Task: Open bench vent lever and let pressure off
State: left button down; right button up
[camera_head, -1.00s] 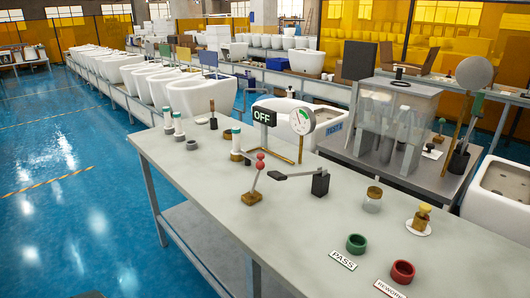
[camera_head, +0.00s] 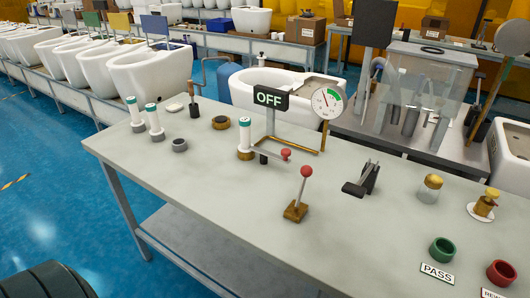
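A red-knobbed lever (camera_head: 300,195) stands slightly tilted on a brass base on the bench (camera_head: 215,205). A second red-knobbed lever (camera_head: 285,154) lies nearly level, low by the gauge stand. I cannot tell by label which is the vent lever. The round gauge (camera_head: 327,103) has a green sector at its right; its needle points up and left. A black sign (camera_head: 270,98) beside it reads OFF. A white column with a green top (camera_head: 245,138) stands in a brass base by the stand. Neither of my grippers is in view.
A black clamp-like block (camera_head: 362,179), a brass-topped jar (camera_head: 430,188) and a yellow-topped brass fitting (camera_head: 484,205) stand to the right. Green (camera_head: 442,251) and red (camera_head: 501,272) cups are at the front right. The bench's front left is clear.

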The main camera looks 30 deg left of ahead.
aim_at(306, 171)
jog(key=j, duration=1.35)
